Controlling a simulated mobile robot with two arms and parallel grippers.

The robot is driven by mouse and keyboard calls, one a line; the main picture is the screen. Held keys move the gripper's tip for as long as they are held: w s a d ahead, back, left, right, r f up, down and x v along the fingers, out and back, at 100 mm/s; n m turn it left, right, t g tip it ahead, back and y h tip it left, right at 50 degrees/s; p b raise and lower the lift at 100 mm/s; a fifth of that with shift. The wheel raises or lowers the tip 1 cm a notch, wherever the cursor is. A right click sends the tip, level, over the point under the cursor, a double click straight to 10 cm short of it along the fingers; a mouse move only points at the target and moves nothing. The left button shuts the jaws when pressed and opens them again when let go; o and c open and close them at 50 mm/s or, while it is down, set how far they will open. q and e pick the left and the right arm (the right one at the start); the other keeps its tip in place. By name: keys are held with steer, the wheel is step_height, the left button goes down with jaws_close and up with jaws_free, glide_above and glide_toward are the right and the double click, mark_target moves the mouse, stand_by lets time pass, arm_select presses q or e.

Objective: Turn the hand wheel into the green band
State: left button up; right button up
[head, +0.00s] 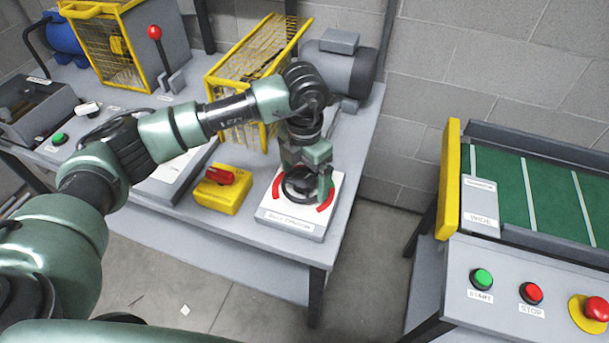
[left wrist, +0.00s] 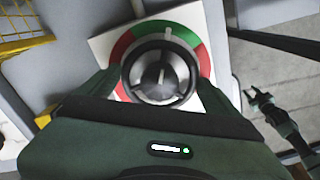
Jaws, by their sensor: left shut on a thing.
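The dark hand wheel (head: 297,186) sits on a white plate (head: 290,224) at the front right corner of the grey bench. My left gripper (head: 306,180) reaches down over it and is shut on it, with one finger on each side. In the left wrist view the wheel (left wrist: 160,76) shows between the fingers. The ring around it has a green band (left wrist: 187,36) at the top and red parts (left wrist: 123,46) on the left and right. A pale pointer mark (left wrist: 168,33) at the wheel's top lies within the green band. My right gripper (left wrist: 260,97) hangs open and empty, apart from the wheel.
A yellow box with a red switch (head: 221,188) stands left of the plate. A yellow mesh guard (head: 245,80) and a grey motor (head: 340,70) stand behind. A green conveyor (head: 550,185) with buttons stands right, across a floor gap.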

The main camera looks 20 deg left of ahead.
mark_target(304, 179)
arm_select(q)
steer(key=shift+r, duration=0.1)
steer(key=o, duration=1)
steer(key=shift+o, duration=0.2)
steer(key=shift+r+b, duration=0.55)
steer(key=shift+r, duration=3.35)
steer(key=shift+f, duration=0.1)
